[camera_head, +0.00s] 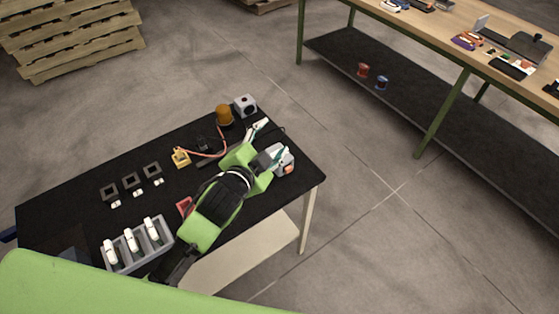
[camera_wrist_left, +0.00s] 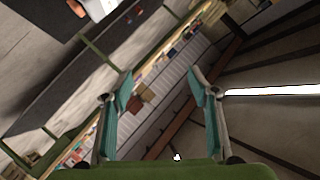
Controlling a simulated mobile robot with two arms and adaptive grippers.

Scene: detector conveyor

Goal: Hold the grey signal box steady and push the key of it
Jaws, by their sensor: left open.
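A small grey box (camera_head: 284,161) with an orange-red key sits near the right end of the black table. It is partly hidden behind my left gripper. In the left wrist view, part of a pale box (camera_wrist_left: 103,8) with orange on it shows at the top edge. My left gripper (camera_head: 267,141) reaches over the table from the front, with its fingers spread beside the box. In the left wrist view its two teal-padded fingers (camera_wrist_left: 162,95) stand wide apart with nothing between them. Whether a finger touches the box I cannot tell. My right gripper is not in view.
An amber lamp (camera_head: 225,115) and a grey cube with a round dark face (camera_head: 245,105) stand at the table's back edge. Red wires lead to a yellow part (camera_head: 181,157). A grey rack (camera_head: 137,245) holds white pieces at the front. A wooden workbench (camera_head: 470,55) stands beyond.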

